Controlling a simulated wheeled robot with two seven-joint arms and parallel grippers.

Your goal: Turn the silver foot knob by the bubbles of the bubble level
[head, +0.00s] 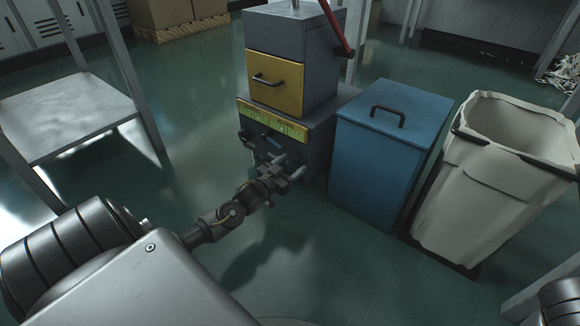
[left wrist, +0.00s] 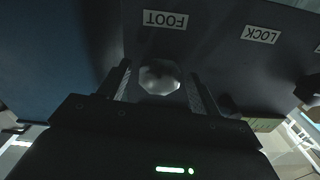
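The silver foot knob (left wrist: 160,77) is a faceted, shiny knob under an upside-down FOOT label (left wrist: 165,20) in the left wrist view. My left gripper (left wrist: 159,88) is open, with one finger on each side of the knob and a small dark gap at each. In the head view my left gripper (head: 284,163) is at the lower front of the grey machine (head: 318,130) and hides the knob. A yellow-green strip (head: 275,122), which looks like the bubble level, runs above it. Its bubbles are too small to read. My right gripper is out of view.
A LOCK label (left wrist: 261,35) and a dark knob (left wrist: 306,90) are to the right in the wrist view. A blue lidded bin (head: 385,150) stands close right of the machine, then a white bin (head: 500,170). A metal table (head: 65,115) is at left. Floor before the machine is clear.

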